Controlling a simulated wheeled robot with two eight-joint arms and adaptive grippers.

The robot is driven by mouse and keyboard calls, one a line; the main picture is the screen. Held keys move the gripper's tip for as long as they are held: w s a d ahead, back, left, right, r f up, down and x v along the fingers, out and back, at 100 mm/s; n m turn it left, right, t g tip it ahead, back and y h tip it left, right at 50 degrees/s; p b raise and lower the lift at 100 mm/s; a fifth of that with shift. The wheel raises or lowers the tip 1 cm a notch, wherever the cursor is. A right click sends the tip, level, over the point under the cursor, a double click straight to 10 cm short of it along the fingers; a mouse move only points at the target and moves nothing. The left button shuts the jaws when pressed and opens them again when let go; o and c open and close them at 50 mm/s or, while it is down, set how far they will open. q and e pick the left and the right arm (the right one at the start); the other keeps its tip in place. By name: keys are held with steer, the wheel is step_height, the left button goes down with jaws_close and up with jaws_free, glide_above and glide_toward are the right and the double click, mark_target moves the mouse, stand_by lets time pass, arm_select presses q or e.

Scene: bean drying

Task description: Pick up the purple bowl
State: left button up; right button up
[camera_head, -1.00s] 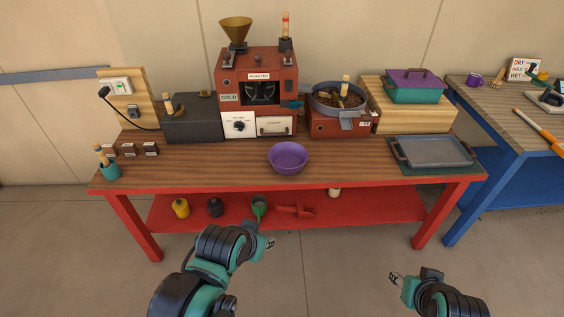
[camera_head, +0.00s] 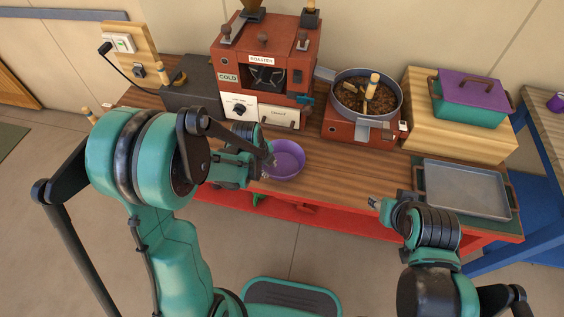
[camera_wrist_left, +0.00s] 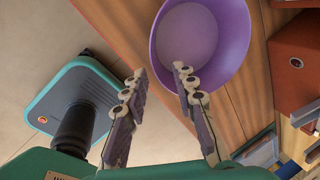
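The purple bowl (camera_head: 289,161) sits on the front edge of the wooden table in the head view, upright and partly hidden by my left gripper. My left gripper (camera_head: 268,160) is at the bowl's left side. In the left wrist view the bowl (camera_wrist_left: 205,40) shows its pale, empty inside. There the left fingers (camera_wrist_left: 158,74) are apart with nothing between them; one overlaps the bowl's rim and the other is outside it. I cannot tell whether they touch the rim. My right gripper (camera_head: 375,203) is by the table's front edge, too small to judge.
A red roaster (camera_head: 265,70) stands behind the bowl, with a cooling pan (camera_head: 398,97) of beans to its right. A grey tray (camera_head: 465,190) lies at the right end. A purple-lidded green box (camera_head: 470,100) stands on a wooden block. Bare tabletop lies right of the bowl.

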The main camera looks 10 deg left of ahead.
mark_target(271, 174)
arm_select(q)
steer(key=shift+w+f, duration=0.1)
steer(key=shift+f, duration=0.6)
steer(key=b+x, duration=0.3)
steer(key=x, duration=0.2)
steer(key=shift+w+a+f+b, duration=0.1)
steer(key=shift+w+f+b, duration=0.05)
steer(key=shift+f+b, duration=0.2)
steer(key=shift+r, duration=0.1)
jaws_close()
